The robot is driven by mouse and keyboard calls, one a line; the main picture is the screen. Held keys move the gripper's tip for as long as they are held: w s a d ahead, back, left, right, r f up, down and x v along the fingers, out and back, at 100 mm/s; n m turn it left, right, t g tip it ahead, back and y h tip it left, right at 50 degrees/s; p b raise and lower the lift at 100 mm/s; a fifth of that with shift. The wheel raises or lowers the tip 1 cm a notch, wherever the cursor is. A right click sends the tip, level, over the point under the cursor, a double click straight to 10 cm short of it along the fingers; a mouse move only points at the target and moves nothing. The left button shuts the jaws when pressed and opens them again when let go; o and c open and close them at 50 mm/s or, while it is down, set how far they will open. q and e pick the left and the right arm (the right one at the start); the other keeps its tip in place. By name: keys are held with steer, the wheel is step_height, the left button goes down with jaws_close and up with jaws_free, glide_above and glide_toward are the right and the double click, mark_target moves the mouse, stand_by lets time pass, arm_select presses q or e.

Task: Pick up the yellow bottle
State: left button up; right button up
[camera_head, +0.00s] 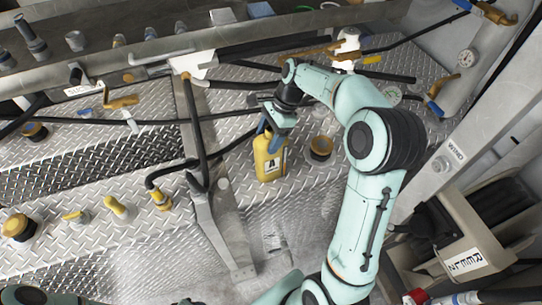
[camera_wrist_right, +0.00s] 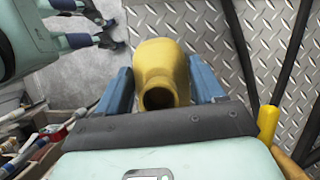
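The yellow bottle (camera_head: 269,163) stands on the diamond-plate deck with a dark label on its side. My right gripper (camera_head: 268,126) comes down over its top. In the right wrist view the bottle (camera_wrist_right: 161,72) lies between the two blue fingers of my right gripper (camera_wrist_right: 161,80), its round mouth facing the camera. The fingers are spread, one on each side, with gaps beside the neck; contact farther down cannot be made out. My left gripper (camera_wrist_right: 88,27) shows at the upper left of the wrist view, its fingers apart and empty.
A yellow-capped fitting (camera_head: 320,148) stands close right of the bottle. A metal bracket (camera_head: 212,205) and black hoses (camera_head: 190,125) are to its left. A white valve (camera_head: 347,47) is behind. A reel box (camera_head: 465,240) is at the lower right.

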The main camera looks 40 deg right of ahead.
jaws_close()
steer(key=shift+r, duration=0.1)
